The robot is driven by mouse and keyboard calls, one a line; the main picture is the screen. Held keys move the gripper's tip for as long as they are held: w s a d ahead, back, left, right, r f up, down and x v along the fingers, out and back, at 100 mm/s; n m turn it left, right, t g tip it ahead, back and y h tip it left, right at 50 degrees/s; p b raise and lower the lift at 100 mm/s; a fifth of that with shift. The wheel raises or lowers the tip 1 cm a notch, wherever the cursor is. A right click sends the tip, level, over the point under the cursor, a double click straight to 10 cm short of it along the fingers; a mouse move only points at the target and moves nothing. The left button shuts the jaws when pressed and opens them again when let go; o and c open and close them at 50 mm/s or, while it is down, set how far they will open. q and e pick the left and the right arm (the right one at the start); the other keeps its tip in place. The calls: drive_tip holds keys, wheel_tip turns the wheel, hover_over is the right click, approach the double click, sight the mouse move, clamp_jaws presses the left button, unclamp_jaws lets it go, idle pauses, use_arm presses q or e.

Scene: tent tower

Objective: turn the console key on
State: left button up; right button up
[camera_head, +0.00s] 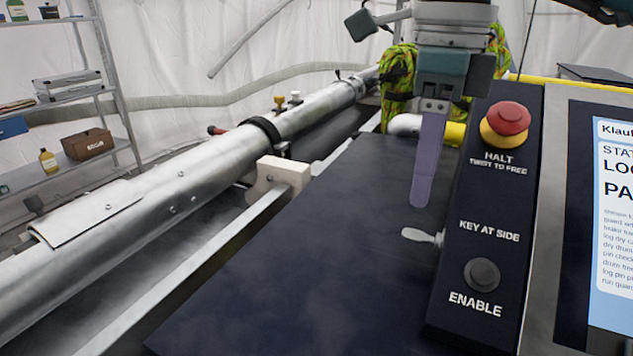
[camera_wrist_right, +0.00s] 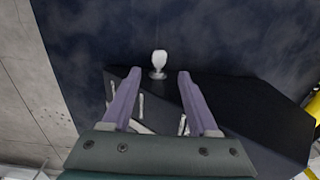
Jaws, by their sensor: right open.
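The console key (camera_head: 418,236) is a small silver key that sticks out of the left side of the black control box (camera_head: 452,262), beside the words "KEY AT SIDE". My right gripper (camera_head: 421,203) hangs just above the key, and one purple finger hides the other in the head view. In the right wrist view the gripper (camera_wrist_right: 159,73) is open. The key (camera_wrist_right: 159,61) shows upright between and just beyond the two fingertips, with a gap on each side, and the fingers do not hold it. My left gripper is not in view.
The box top has a red HALT button (camera_head: 509,118) and a dark ENABLE button (camera_head: 482,274). A screen (camera_head: 614,225) is at the right. A dark flat panel (camera_head: 300,265) lies left of the key, with free room above it. A long metal tube (camera_head: 180,190) runs along the left.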

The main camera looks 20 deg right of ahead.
sight(413, 234)
wheel_tip(413, 234, down, 6)
drive_tip(key=shift+f, duration=0.15)
clamp_jaws()
idle(0.6)
